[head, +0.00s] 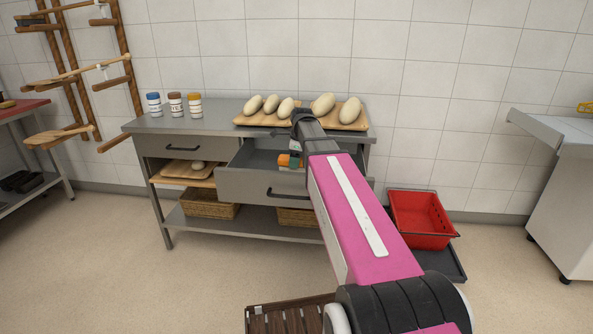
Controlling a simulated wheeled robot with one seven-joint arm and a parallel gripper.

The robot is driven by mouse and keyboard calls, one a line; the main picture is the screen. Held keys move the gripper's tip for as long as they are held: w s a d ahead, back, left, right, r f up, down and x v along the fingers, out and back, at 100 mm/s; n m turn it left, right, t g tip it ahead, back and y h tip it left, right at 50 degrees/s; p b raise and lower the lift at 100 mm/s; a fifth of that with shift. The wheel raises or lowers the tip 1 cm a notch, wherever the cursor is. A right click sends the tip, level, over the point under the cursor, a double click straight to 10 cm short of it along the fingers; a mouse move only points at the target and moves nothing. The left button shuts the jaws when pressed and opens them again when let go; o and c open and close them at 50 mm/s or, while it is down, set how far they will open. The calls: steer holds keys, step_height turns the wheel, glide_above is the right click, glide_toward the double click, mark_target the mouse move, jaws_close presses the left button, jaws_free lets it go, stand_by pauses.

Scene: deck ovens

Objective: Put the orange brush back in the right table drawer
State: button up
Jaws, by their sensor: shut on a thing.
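The grey metal table (215,123) has two drawers. The right drawer (240,185) is pulled open, and the left drawer (160,146) is closed. My arm reaches over the right drawer, and my gripper (296,156) points down at it, largely hidden behind my own arm. It is shut on the orange brush (285,160), of which a small orange part shows, inside the outline of the open drawer. Whether the brush touches the drawer floor cannot be told. The left part of the drawer's inside looks empty; its right part is hidden by my arm.
Several pale dough loaves (323,103) lie on wooden boards (255,118) on the tabletop, close behind my wrist. Several small jars (175,104) stand at the left. Wicker baskets (208,205) sit on the lower shelf. A red crate (423,215) stands right of the table.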

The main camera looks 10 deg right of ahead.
steer(key=shift+d+f, duration=0.3)
steer(key=shift+f, duration=1.85)
steer(key=shift+f, duration=0.1)
steer(key=o, duration=0.9)
steer(key=shift+o, duration=0.2)
steer(key=r, duration=0.4)
steer(key=d+r, duration=0.1)
steer(key=r, duration=0.7)
steer(key=shift+s+d, duration=0.3)
steer(key=shift+s, duration=0.05)
